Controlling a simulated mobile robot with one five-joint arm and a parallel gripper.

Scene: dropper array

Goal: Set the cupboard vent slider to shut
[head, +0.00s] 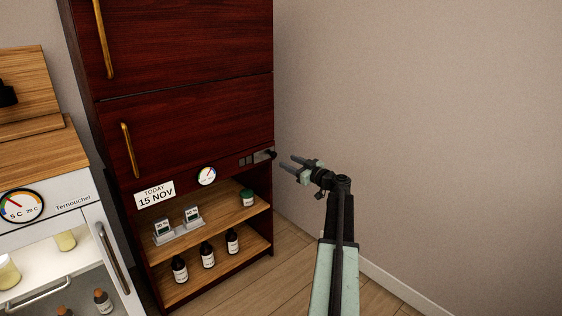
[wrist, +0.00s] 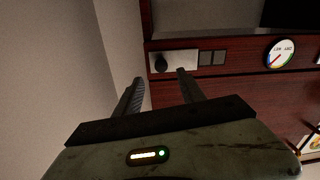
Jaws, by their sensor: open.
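The cupboard vent slider shows in the head view as a small pale plate (head: 259,156) on the dark red cupboard's front, near its right edge. Its black knob (head: 272,154) is at the plate's right end, away from the dark vent slots (head: 245,161). In the wrist view the plate (wrist: 183,62) has the knob (wrist: 160,64) at its left end, with the slots (wrist: 211,58) to the right. My gripper (head: 286,162) is open and empty, just right of the cupboard. In the wrist view its fingertips (wrist: 160,76) appear either side of the knob, apparently short of it.
The cupboard (head: 190,125) has a round dial (head: 206,176), a date card (head: 155,194) and open shelves with bottles, a green-lidded jar (head: 247,198) and small display devices. A white fridge (head: 100,215) stands at left. The plain wall is at right, with clear floor before it.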

